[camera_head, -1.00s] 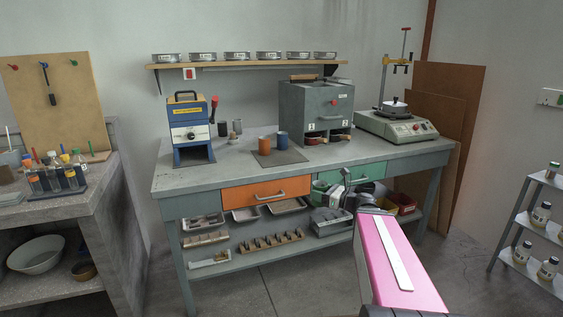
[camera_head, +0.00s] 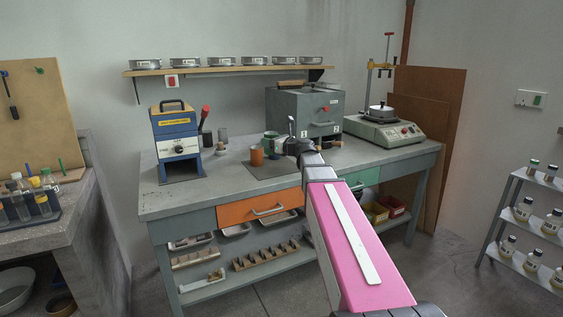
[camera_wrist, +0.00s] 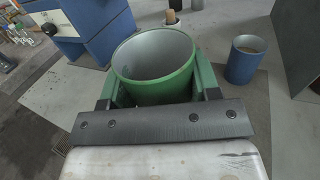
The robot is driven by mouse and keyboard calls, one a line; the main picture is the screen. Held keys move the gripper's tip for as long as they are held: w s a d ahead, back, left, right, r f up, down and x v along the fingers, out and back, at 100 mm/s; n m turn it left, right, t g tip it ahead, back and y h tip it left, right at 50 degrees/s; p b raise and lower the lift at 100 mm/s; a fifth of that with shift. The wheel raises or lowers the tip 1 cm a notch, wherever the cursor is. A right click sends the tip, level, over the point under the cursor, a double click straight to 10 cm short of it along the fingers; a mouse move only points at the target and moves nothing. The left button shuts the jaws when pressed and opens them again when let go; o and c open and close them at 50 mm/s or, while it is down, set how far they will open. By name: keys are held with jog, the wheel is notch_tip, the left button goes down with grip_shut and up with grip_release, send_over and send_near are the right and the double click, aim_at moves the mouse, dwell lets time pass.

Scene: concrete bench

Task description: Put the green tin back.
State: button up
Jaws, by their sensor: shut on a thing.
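The green tin (camera_wrist: 150,92) is open-topped and upright, and it looks empty inside. My gripper (camera_wrist: 157,84) is shut on it, one finger on each side. In the head view the green tin (camera_head: 270,138) shows at the end of my arm, above the bench (camera_head: 222,196), behind the orange tin (camera_head: 257,157). I cannot tell whether its base touches anything. The blue tin (camera_wrist: 244,62) stands to its right in the wrist view, apart from it. In the head view my wrist covers much of that area.
A dark mat (camera_head: 262,170) lies under the orange tin. A blue machine (camera_head: 177,128) stands to the left and a grey box oven (camera_head: 290,105) behind to the right. Small cylinders (camera_head: 222,141) stand near the machine. A shelf (camera_head: 230,69) with several dishes hangs above.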

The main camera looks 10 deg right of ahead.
jog(key=w+d+f, duration=0.4)
jog(key=w, duration=0.1)
jog(key=w+d+f, duration=0.1)
jog(key=w+d, duration=0.1)
jog(key=shift+w+d+f, duration=0.1)
jog(key=shift+w+f, duration=0.05)
jog(key=shift+f, duration=2.3)
jog(key=o, duration=1.1)
jog(key=shift+f, duration=0.1)
jog(key=shift+c, duration=0.2)
jog(key=shift+d, duration=0.15)
jog(key=v, duration=1.2)
